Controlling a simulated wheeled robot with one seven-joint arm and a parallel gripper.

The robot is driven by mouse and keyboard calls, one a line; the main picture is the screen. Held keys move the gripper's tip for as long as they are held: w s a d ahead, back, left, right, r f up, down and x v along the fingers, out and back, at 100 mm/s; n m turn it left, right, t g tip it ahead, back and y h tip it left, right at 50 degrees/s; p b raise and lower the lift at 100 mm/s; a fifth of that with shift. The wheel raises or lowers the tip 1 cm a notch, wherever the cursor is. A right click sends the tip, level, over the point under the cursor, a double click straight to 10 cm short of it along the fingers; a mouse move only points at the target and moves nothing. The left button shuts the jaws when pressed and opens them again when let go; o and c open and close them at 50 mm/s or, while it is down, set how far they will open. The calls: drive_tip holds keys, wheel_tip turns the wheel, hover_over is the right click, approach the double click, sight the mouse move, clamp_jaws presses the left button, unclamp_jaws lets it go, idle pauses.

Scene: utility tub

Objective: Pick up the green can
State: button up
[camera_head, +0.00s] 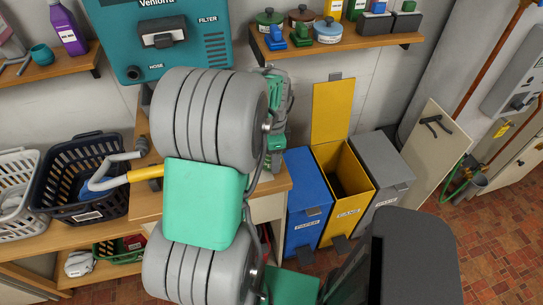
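I cannot make out a green can in this view. My own arm, with large grey rounded joints and a green link, fills the middle and hides much behind it. A narrow grey and green part beside the upper joint (278,125) looks like the far end of my arm. My gripper's fingers cannot be made out there, nor whether they hold anything.
A blue paper bin (305,205), an open yellow cans bin (342,205) and a grey bin (383,170) stand right of a wooden counter (147,203). A wall shelf (345,43) carries pots.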

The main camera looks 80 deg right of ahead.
drive_tip(key=shift+c, duration=1.2)
